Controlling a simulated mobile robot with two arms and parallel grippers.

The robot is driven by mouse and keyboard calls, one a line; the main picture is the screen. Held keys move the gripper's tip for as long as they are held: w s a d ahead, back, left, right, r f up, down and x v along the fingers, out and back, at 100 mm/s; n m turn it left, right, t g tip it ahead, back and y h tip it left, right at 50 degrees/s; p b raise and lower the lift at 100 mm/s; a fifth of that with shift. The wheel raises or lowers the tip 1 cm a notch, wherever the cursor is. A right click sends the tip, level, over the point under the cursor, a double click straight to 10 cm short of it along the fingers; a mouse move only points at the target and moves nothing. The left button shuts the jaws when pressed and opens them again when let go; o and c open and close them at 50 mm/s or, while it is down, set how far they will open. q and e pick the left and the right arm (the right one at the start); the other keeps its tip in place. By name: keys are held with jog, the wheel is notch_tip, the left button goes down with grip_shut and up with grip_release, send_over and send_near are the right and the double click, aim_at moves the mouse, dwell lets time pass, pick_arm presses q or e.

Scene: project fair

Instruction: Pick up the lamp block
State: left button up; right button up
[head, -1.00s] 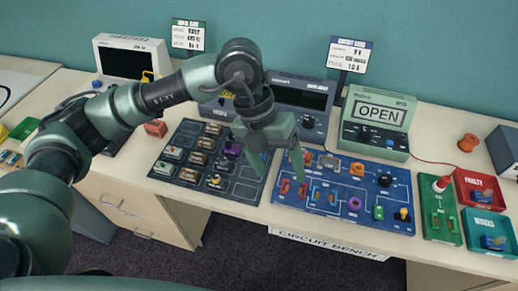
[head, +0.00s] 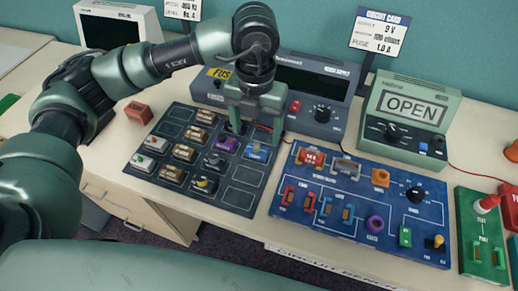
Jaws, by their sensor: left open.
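My left gripper (head: 256,128) is open and empty, pointing down over the back right of the dark parts tray (head: 240,199). A small blue block (head: 257,152) with a light top sits just below and in front of its fingertips. A dark block with a yellow, bulb-like top (head: 205,185) sits at the tray's front; it looks like a lamp block, but I cannot read its label. My right gripper is out of view.
Several labelled blocks, such as one brown-topped block (head: 184,152), fill the tray's left part; its right front slots are empty. A blue circuit board (head: 330,215) lies to the right. A grey power supply (head: 322,110) and green OPEN meter (head: 405,115) stand behind.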

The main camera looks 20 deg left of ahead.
aim_at(257, 141)
pick_arm(q)
jog(key=shift+s+f, duration=0.2)
jog(key=shift+f, duration=0.65)
jog(key=f+p, duration=0.2)
jog(key=f, duration=0.3)
jog(key=shift+w, duration=0.2)
jog(key=c, duration=1.5)
jog(key=shift+o, duration=0.2)
jog(key=shift+r, duration=0.1)
